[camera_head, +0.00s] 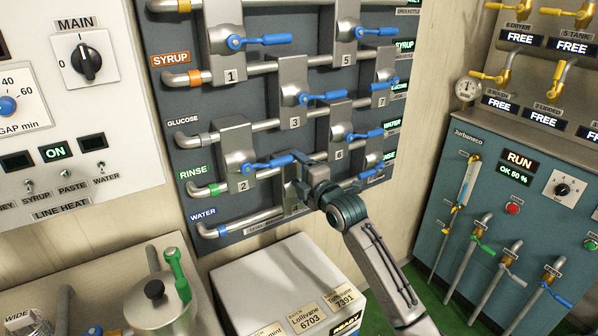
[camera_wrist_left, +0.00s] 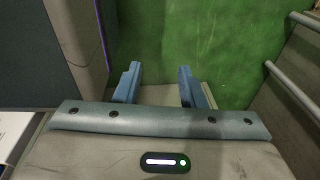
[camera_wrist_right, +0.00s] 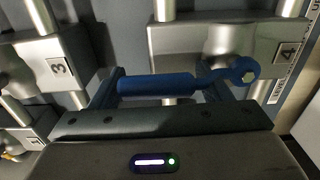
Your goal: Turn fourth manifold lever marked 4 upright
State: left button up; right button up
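The grey block marked 4 (camera_wrist_right: 190,42) shows in the right wrist view. Its blue lever (camera_wrist_right: 157,84) has its pivot near the 4 label and its handle pointing away from it, toward the block marked 3 side, so it stands upright along the block. My right gripper (camera_wrist_right: 165,90) is open, with its fingers apart near the two ends of the handle; I cannot tell whether they touch it. In the head view my right gripper (camera_head: 308,181) covers most of block 4 and its lever. My left gripper (camera_wrist_left: 156,86) is open and empty over green floor.
Blocks 1 (camera_head: 227,50), 2 (camera_head: 237,147) and 3 (camera_head: 292,92) have blue levers pointing right. Pipes cross the dark manifold panel. A white box (camera_head: 270,275) stands below. A blue machine (camera_head: 480,190) stands at the right.

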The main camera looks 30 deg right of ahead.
jog(key=shift+s, duration=0.15)
jog(key=shift+s, duration=0.3)
pick_arm(q)
jog(key=w+r, duration=0.1)
jog(key=w+r+b, duration=0.1)
jog(key=w+r, duration=0.1)
jog(key=w, duration=0.1)
jog(key=shift+w+d+b, duration=0.1)
jog(key=shift+d+b, duration=0.15)
jog(key=shift+b, duration=0.15)
pick_arm(e)
jog(key=s, duration=1)
jog(key=shift+d, duration=0.4)
